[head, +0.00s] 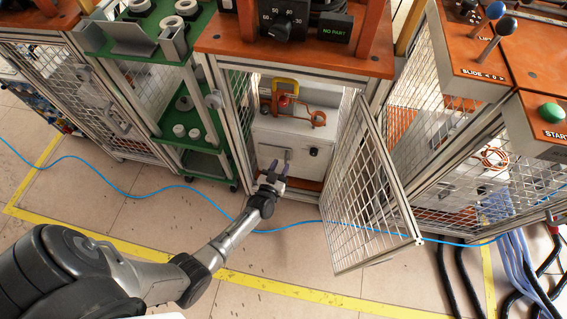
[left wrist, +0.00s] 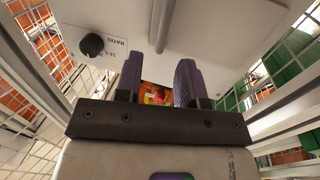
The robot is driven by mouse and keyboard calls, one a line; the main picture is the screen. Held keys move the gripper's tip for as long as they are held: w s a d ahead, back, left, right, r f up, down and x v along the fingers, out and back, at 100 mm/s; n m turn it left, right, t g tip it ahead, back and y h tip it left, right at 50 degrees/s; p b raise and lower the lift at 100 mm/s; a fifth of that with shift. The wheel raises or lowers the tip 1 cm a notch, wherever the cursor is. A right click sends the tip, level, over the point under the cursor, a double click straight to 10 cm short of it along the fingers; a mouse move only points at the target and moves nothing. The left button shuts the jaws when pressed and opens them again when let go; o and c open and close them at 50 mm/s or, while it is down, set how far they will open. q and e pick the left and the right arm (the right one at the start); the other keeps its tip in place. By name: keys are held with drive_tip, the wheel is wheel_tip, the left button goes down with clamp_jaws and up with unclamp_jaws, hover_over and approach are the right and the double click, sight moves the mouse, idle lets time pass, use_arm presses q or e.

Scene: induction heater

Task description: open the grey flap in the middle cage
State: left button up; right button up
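The middle cage (head: 238,115) stands with its mesh door (head: 362,190) swung open to the right. Inside is a light grey box whose front, which looks like the flap (head: 268,146), appears closed. A grey bar handle (head: 288,155) and a black knob (head: 313,151) are on it. The left wrist view shows the handle (left wrist: 163,22), the knob (left wrist: 92,44) and a "RATIO" label. My left gripper (head: 275,167) is open and empty at the cage opening, before the box's lower front. In the left wrist view its fingers (left wrist: 160,65) point towards the handle. My right gripper is not visible.
A copper coil and yellow part (head: 285,97) sit on top of the box. A green shelf (head: 190,148) stands left. The open door's frame is close on my left gripper's right side. A blue hose (head: 190,187) crosses the floor.

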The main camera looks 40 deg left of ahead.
use_arm(q)
drive_tip(key=shift+b+x, duration=0.55)
drive_tip(key=shift+x, duration=1)
clamp_jaws()
